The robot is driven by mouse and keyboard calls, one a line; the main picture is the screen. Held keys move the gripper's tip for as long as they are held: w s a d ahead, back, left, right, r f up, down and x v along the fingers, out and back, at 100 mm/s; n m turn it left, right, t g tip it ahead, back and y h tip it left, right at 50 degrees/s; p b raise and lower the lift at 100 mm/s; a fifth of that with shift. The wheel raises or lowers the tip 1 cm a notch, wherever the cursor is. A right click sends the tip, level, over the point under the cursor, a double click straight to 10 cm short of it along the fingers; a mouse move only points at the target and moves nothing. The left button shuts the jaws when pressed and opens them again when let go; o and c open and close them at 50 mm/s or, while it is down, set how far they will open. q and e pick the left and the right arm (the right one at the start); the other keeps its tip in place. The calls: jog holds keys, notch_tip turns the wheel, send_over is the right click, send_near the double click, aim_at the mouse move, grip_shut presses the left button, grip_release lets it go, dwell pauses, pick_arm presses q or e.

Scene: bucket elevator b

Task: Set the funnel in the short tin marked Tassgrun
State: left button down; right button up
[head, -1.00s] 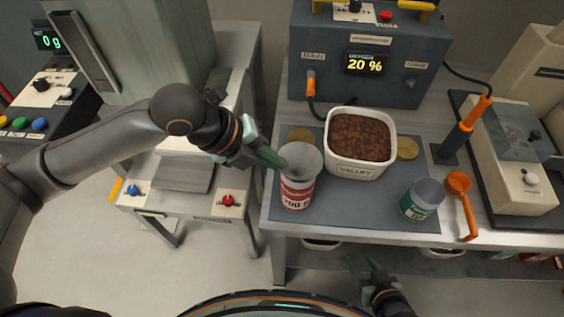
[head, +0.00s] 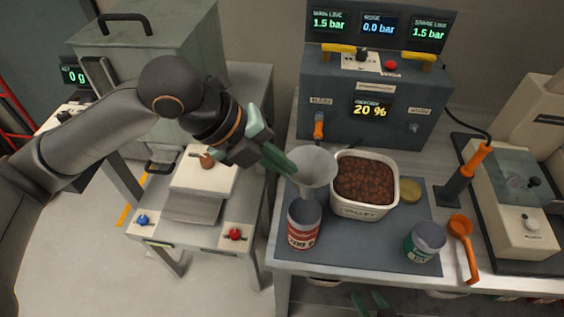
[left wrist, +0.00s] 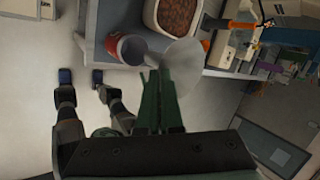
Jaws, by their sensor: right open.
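A pale grey funnel (head: 312,166) is held by its rim in my left gripper (head: 285,163), above the taller tin with a red band (head: 304,228). That tin's mouth is open, and the funnel's spout is near its far rim. In the left wrist view the funnel (left wrist: 182,66) is at the fingertips (left wrist: 160,80), beside the red tin (left wrist: 130,48). A short tin with a green label (head: 424,242) stands open at the right of the mat; its lettering is too small to read. My right gripper (head: 372,300) is open and empty at the bottom edge, partly cut off.
A white tub of brown beans (head: 365,210) stands close beside the funnel, left of the short tin. An orange scoop (head: 461,235) lies just right of the short tin. A dark control box (head: 375,100) stands behind. The grey mat (head: 370,248) is bare between the tins.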

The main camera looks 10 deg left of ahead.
pick_arm(q)
jog(key=shift+r, duration=2.8)
